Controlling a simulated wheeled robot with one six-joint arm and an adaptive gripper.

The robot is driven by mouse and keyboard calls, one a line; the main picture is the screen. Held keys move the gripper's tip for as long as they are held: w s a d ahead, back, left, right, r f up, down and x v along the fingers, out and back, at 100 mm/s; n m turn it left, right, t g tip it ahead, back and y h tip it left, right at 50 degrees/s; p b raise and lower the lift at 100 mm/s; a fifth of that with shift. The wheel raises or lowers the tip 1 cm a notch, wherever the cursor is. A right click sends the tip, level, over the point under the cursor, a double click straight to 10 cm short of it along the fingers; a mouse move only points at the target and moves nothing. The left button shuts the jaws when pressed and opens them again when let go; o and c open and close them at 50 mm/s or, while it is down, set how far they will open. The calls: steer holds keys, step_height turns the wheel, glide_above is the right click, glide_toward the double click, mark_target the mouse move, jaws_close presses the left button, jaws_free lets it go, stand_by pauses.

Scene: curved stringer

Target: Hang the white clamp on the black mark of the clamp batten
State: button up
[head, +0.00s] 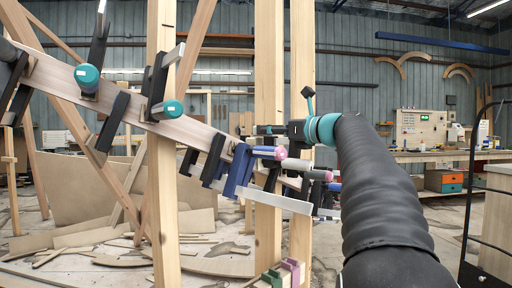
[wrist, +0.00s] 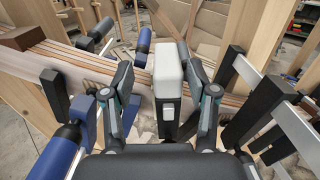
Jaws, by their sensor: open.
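The white clamp has a white block-shaped end and a black body (wrist: 169,72); it stands upright in the wrist view, on the laminated curved stringer (wrist: 92,65). In the head view its pale handle (head: 296,164) shows among the other clamps. My gripper (wrist: 166,88) is open, with one finger on each side of the white clamp; gaps to both fingers show. It also shows in the head view (head: 270,130), at the stringer's right end. A wooden batten with coloured blocks (head: 285,274) shows at the bottom of the head view. I cannot make out a black mark on it.
Blue clamps (wrist: 62,150) stand close left of my gripper, and black clamps with grey bars (wrist: 262,105) close right. Teal-ended clamps (head: 88,77) hang further left on the stringer. Upright wooden posts (head: 163,200) stand nearby. Scrap boards lie on the floor.

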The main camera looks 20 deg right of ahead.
steer(key=shift+d+x, duration=0.15)
steer(key=shift+x, duration=1.2)
steer(key=shift+d+x, duration=0.2)
steer(key=shift+x, duration=1.1)
steer(key=shift+w+f, duration=0.1)
steer(key=shift+f, duration=0.05)
steer(key=shift+c, duration=0.2)
jaws_close()
